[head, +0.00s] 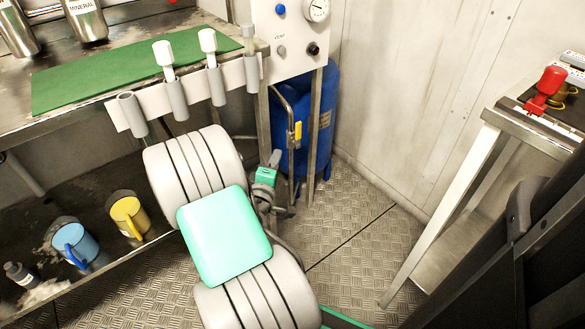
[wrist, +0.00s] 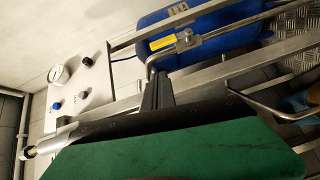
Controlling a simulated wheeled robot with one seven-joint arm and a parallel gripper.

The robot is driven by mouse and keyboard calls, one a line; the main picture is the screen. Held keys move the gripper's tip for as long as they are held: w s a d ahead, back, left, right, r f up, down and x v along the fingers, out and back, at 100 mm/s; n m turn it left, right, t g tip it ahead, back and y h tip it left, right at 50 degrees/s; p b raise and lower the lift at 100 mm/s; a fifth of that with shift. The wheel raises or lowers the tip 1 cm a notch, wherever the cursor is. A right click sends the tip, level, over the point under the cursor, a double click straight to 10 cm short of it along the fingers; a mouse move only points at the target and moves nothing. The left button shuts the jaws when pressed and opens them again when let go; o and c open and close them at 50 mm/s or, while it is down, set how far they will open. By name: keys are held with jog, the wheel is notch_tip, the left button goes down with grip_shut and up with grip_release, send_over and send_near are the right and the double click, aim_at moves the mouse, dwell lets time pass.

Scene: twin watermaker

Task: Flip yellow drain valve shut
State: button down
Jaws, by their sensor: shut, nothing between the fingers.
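The drain valve's yellow handle (head: 298,131) is on a thin metal pipe in front of the blue tank, lying roughly along the pipe. In the wrist view the yellow handle (wrist: 163,43) shows at top centre, beside a metal valve body (wrist: 187,40). My gripper (head: 276,157) is below and left of the handle in the head view, partly hidden by my arm. In the wrist view my gripper's dark fingers (wrist: 158,88) are together and empty, pointing toward the pipe. They appear apart from the handle.
The blue tank (head: 325,110) stands behind metal frame posts. A white gauge panel (head: 290,38) is above. The bench with a green mat (head: 130,70) and holstered tools is left. Blue (head: 74,245) and yellow (head: 129,217) mugs sit below. A side table (head: 500,122) is right; floor between is open.

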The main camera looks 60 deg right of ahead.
notch_tip(320, 180, down, 3)
jog(key=shift+a+r+n+t, duration=0.1)
jog(key=shift+n+t, duration=0.25)
jog(key=shift+n, duration=0.25)
jog(key=shift+a+r+n+t, duration=0.1)
jog(key=shift+n+t, duration=0.25)
jog(key=shift+n, duration=0.25)
jog(key=shift+d, duration=0.2)
jog(key=p, duration=0.2)
send_near(298, 136)
jog(key=w+d+r, duration=0.2)
jog(key=w, duration=0.3)
jog(key=d, duration=0.1)
jog(key=s+d+p, duration=0.1)
jog(key=d, duration=0.1)
jog(key=shift+s+d+f, duration=0.2)
jog(key=shift+s+d, duration=0.1)
jog(key=shift+s, duration=0.05)
jog(key=shift+r+p, duration=0.1)
jog(key=shift+p, duration=0.3)
